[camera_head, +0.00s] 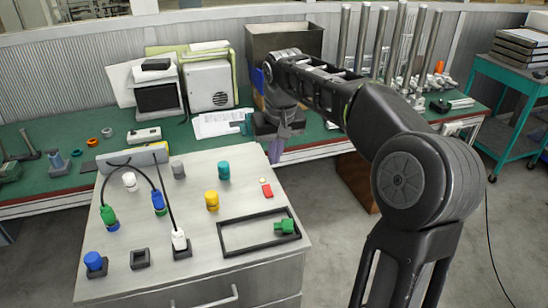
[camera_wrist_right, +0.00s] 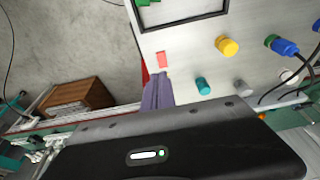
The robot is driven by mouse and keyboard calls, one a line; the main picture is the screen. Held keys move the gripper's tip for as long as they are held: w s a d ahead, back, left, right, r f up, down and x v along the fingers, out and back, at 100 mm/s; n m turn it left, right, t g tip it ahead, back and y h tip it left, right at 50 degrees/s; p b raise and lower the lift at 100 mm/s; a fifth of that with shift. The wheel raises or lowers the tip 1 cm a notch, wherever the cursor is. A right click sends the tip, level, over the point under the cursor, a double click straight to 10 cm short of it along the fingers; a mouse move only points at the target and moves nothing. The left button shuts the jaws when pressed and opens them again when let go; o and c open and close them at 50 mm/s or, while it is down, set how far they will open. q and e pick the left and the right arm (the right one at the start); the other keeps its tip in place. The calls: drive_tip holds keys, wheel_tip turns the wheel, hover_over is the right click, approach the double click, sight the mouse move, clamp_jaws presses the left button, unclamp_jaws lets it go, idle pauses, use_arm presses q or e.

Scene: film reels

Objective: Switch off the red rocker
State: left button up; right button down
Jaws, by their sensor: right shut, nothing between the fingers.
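The red rocker (camera_head: 267,189) is a small red block on the right part of the pale grey panel top (camera_head: 240,200), with a small pale yellow spot just behind it. It also shows in the right wrist view (camera_wrist_right: 161,58), beyond the fingertips. Its tilt is too small to make out. My right gripper (camera_head: 274,158) points down near the panel's far right edge, behind the rocker and apart from it in the picture. Its purple fingers are together and empty, as the right wrist view also shows (camera_wrist_right: 157,82). My left gripper is in neither view.
A teal knob (camera_head: 224,170) and a yellow knob (camera_head: 212,200) stand left of the rocker. A black frame (camera_head: 233,250) with a green piece (camera_head: 284,226) lies in front. Plugs with black cables stand at the left. A green workbench (camera_head: 60,183) runs behind.

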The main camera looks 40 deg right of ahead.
sight(267, 187)
drive_tip(key=b, duration=0.1)
drive_tip(key=w+t+b, duration=0.1)
drive_tip(key=b, duration=0.1)
drive_tip(key=shift+d+r, duration=0.2)
drive_tip(key=shift+r, duration=0.05)
drive_tip(key=p+x, duration=0.1)
drive_tip(key=x, duration=1.3)
drive_tip(key=shift+s+d, duration=0.1)
drive_tip(key=shift+s, duration=0.05)
drive_tip(key=shift+p, duration=0.3)
